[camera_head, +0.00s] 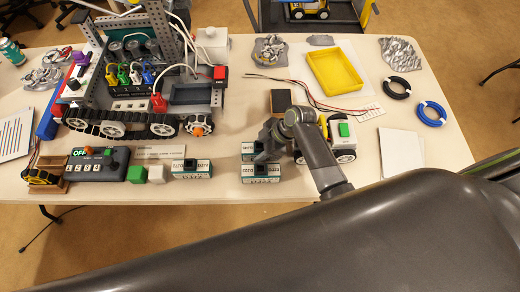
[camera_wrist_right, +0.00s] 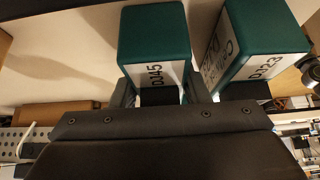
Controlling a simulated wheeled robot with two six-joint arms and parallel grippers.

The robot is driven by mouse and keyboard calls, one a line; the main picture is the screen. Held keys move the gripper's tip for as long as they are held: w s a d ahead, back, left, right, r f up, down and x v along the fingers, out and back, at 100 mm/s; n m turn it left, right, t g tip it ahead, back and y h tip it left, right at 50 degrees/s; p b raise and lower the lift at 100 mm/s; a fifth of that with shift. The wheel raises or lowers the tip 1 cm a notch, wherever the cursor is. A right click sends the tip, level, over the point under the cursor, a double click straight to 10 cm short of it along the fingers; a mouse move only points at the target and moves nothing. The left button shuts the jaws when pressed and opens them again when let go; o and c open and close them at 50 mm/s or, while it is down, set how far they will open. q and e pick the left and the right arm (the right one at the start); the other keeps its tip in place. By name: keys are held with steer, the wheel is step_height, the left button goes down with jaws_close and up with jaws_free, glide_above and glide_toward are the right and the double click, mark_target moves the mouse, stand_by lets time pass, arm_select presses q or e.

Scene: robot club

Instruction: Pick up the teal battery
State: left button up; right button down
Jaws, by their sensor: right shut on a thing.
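Several teal-and-white batteries are in the head view. The front one (camera_head: 261,174) and a left one (camera_head: 191,169) rest on the table. A further one (camera_head: 247,149) sits just behind the front one, partly hidden by my right gripper (camera_head: 268,153). In the right wrist view my right gripper (camera_wrist_right: 160,96) is shut on a teal battery (camera_wrist_right: 155,38) marked 0J45, one finger on each side. Another teal battery (camera_wrist_right: 258,45) marked 0J23 stands close to its right. I cannot tell whether the held battery touches the table. My left gripper is not in view.
A tracked robot (camera_head: 135,110) fills the table's left part. A small white-and-yellow vehicle (camera_head: 341,142) stands right of my gripper. A yellow tray (camera_head: 335,72) is behind.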

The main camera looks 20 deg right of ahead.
mark_target(260, 148)
step_height(260, 148, up, 10)
steer(key=shift+r+b, duration=0.1)
steer(key=shift+b, duration=0.2)
stand_by(0.3)
